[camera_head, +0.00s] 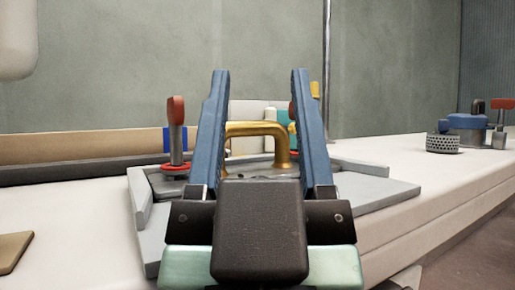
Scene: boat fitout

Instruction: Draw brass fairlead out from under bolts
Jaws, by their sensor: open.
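The brass fairlead (281,141) shows as a gold arch between the two blue fingers of my gripper (260,74). The left finger hides part of its left side. My gripper is open, with one finger on each side of the arch in this view. How far the fingers are from the brass is unclear. A red-topped grey bolt (177,135) stands upright to the left, with a red ring at its foot. A bit of red beside the right finger may be a second bolt, mostly hidden. My gripper's dark body hides whatever is below the arch.
A grey tray-like base (377,193) lies on the white counter around the arch. A blue block, a cream object and a teal-and-yellow object sit behind. A perforated dark cylinder (442,144) and a blue item (467,122) stand at right. A thin pole (327,60) rises behind.

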